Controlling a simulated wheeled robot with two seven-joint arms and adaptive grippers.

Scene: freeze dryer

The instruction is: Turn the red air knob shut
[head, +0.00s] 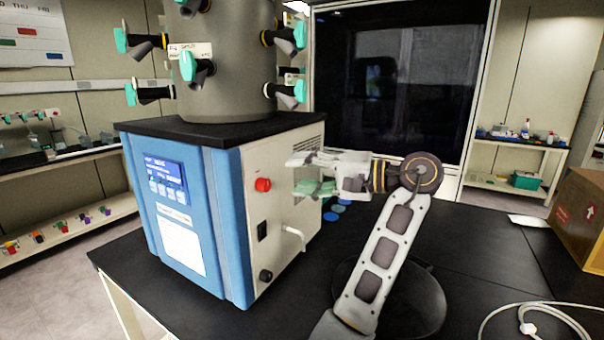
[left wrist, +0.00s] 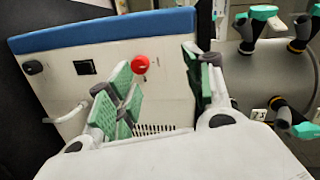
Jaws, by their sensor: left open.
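The red air knob (head: 263,185) sticks out of the pale side panel of the blue and white freeze dryer (head: 185,215). In the left wrist view the red knob (left wrist: 140,64) shows between the two green-padded fingers, closer to the left finger. My left gripper (head: 300,174) is open and empty, a short way to the right of the knob in the head view, with its fingers pointing at the panel. It also shows in the left wrist view (left wrist: 160,65). I see a gap between the fingers and the knob in the head view. My right gripper is not in view.
A black switch (head: 262,231), a pale hose fitting (head: 294,235) and a black knob (head: 265,276) sit lower on the same panel. A grey drum with teal-handled valves (head: 197,66) stands on top. A cardboard box (head: 580,225) and white tubing (head: 530,328) are at the right.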

